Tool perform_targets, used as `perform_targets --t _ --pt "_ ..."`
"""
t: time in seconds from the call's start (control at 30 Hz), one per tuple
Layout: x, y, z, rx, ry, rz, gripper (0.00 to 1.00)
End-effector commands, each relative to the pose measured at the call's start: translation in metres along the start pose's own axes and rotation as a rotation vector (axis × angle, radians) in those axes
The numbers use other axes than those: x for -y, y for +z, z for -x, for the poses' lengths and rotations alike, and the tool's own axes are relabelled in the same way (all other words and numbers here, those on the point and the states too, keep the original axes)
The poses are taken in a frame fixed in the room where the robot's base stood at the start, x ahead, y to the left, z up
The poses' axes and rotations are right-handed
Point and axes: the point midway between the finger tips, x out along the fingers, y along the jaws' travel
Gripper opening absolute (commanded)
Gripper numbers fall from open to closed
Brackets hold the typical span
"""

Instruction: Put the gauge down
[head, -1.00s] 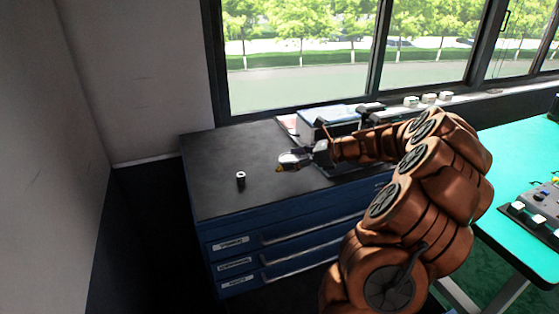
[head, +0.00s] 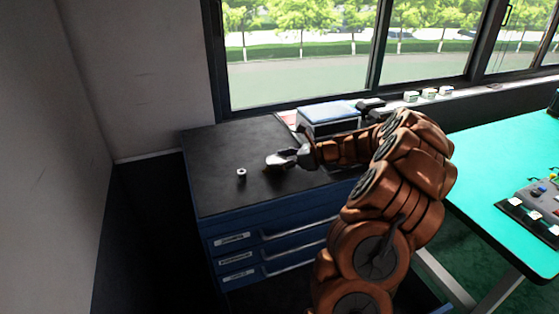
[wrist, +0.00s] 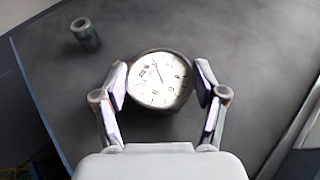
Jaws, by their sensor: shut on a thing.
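The gauge (wrist: 160,80) is round with a white dial and a dark rim. In the wrist view it sits between the two fingers of my gripper (wrist: 162,84), which is shut on it. In the head view my gripper (head: 272,164) is low over the black top of the blue drawer cabinet (head: 225,145).
A small cylinder (head: 241,175) stands on the cabinet top left of my gripper; it also shows in the wrist view (wrist: 84,33). A blue-topped box (head: 330,114) stands at the back by the window. The left part of the top is clear.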

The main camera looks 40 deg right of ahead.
Motion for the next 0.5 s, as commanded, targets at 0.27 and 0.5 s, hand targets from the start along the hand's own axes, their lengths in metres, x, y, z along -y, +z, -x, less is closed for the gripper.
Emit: perform_targets --t 0.27,0.5 --pt "-0.0002 -0.0023 -0.0009 0.000 0.001 0.000 0.85" --pt "-0.0002 -0.0024 -0.0009 0.000 0.001 0.000 0.96"
